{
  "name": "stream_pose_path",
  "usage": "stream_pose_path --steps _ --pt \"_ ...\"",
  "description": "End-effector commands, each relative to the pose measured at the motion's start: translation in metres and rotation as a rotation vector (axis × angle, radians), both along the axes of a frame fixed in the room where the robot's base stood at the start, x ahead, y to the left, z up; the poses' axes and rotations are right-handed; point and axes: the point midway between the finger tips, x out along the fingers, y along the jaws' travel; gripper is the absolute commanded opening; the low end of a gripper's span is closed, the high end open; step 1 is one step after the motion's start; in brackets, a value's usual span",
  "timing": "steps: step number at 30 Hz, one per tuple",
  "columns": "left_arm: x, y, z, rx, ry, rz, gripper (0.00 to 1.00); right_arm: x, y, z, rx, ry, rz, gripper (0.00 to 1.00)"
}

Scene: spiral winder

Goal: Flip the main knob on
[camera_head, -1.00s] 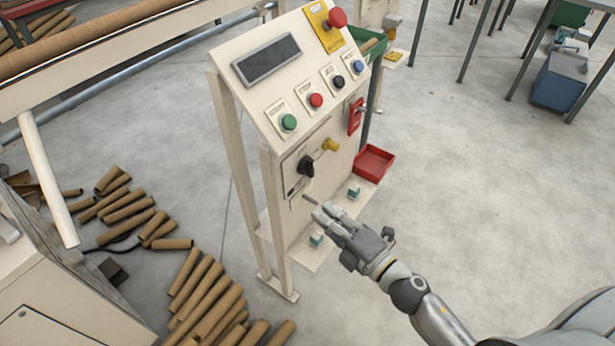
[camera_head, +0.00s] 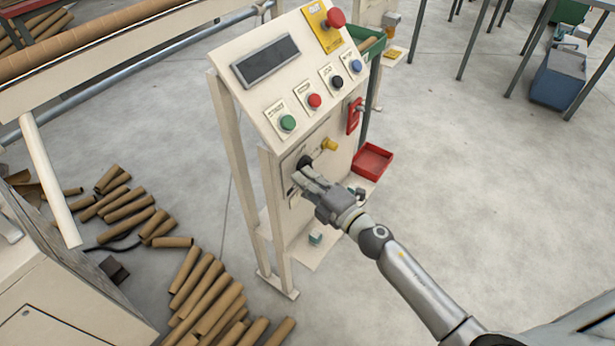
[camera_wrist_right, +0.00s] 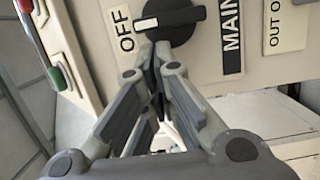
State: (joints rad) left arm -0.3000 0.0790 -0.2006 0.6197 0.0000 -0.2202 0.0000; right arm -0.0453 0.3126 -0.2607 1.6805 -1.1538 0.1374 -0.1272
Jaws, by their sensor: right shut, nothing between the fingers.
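The main knob (camera_wrist_right: 170,18) is a black rotary knob on the cream panel, between an OFF label (camera_wrist_right: 123,28) and a MAIN label (camera_wrist_right: 232,35) in the right wrist view. A light mark on the knob faces the OFF label. In the head view the knob (camera_head: 304,161) is partly hidden by my right gripper (camera_head: 303,171). My right gripper is shut and empty. In the right wrist view its fingertips (camera_wrist_right: 160,52) are at the knob's lower edge; I cannot tell whether they touch it. My left gripper is not in view.
The panel carries green (camera_head: 288,122), red (camera_head: 315,101), black and blue buttons and a red emergency knob (camera_head: 335,17). A yellow knob (camera_head: 329,144) and a red lockout tag (camera_head: 354,116) are close to my right gripper. Cardboard tubes (camera_head: 205,290) lie on the floor.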

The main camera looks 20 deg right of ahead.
Motion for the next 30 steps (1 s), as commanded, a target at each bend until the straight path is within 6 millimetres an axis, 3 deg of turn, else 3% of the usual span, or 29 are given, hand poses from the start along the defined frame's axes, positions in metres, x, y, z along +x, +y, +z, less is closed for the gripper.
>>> stream_pose_path --steps 14,30 --pt "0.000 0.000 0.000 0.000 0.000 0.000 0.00 0.003 -0.005 0.000 0.001 0.002 0.000 0.00" --pt "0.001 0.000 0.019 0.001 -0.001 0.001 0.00 0.004 -0.006 0.005 0.070 0.055 0.000 0.00"
